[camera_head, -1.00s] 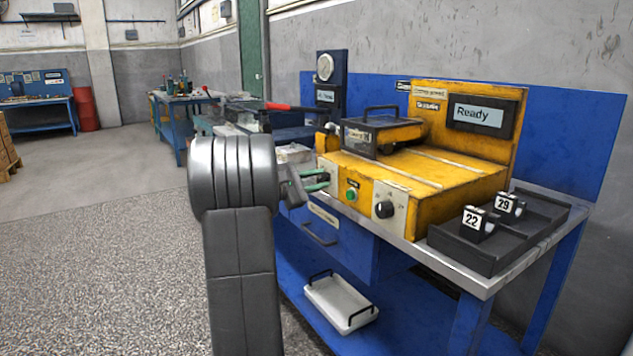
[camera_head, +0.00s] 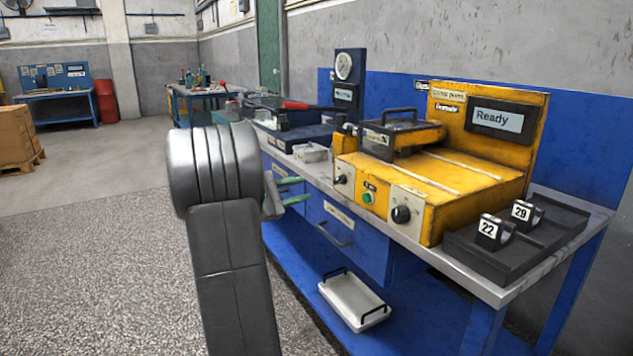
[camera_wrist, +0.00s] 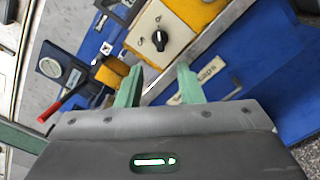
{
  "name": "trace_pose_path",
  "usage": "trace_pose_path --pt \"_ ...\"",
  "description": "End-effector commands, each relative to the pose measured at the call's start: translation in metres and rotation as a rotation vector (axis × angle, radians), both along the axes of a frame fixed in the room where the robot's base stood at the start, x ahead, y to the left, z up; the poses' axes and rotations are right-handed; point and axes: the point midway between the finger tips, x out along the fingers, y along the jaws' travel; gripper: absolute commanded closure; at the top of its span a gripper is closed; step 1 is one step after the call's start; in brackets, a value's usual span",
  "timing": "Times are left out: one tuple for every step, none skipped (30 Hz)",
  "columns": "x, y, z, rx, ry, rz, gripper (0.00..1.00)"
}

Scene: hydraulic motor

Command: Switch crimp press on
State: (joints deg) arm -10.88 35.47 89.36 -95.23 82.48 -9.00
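The yellow crimp press (camera_head: 455,190) stands on the workbench, and its display (camera_head: 500,121) reads "Ready". Its front carries a small black switch (camera_head: 341,180) on a pale plate at the left, a green button (camera_head: 368,197), and a larger black knob (camera_head: 401,214) at the right. My gripper (camera_head: 299,190) is left of the press front, apart from it, above the drawers. In the wrist view its green fingers (camera_wrist: 159,80) are spread and empty. A black knob (camera_wrist: 159,40) on a pale plate shows beyond the fingertips; I cannot tell for sure which control it is.
A dark tray (camera_head: 545,245) with blocks marked 22 and 29 sits right of the press. A gauge stand (camera_head: 348,70) and a red-handled tool (camera_head: 295,106) are behind. A white tray (camera_head: 352,300) lies on the lower shelf. The floor at left is open.

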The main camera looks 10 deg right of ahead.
Motion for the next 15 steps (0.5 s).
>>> trace_pose_path --pt "-0.003 0.009 0.002 0.0 0.001 0.004 0.66" --pt "-0.004 0.013 0.001 0.001 0.0 0.002 0.66" --pt "-0.005 0.017 0.001 0.001 0.0 0.002 0.66" --pt "-0.006 0.02 0.001 0.001 0.0 0.002 0.66" --pt "-0.007 0.022 0.001 0.001 0.0 0.002 0.66" --pt "-0.008 0.024 0.001 0.001 0.0 0.001 0.66" --pt "-0.009 0.026 0.0 0.0 0.0 0.0 0.66" --pt "-0.01 0.026 0.0 0.0 0.0 0.0 0.66" --pt "-0.01 0.027 0.0 0.001 0.0 -0.001 0.66" --pt "-0.01 0.028 0.0 0.001 0.0 -0.001 0.66" --pt "-0.01 0.028 0.0 0.001 0.0 -0.001 0.66" --pt "-0.01 0.028 -0.001 0.001 0.0 -0.001 0.66" --pt "-0.01 0.028 -0.001 0.001 0.0 -0.001 0.66" --pt "-0.01 0.028 -0.001 0.001 0.0 -0.001 0.66" --pt "-0.01 0.028 -0.001 0.001 0.0 -0.001 0.66"
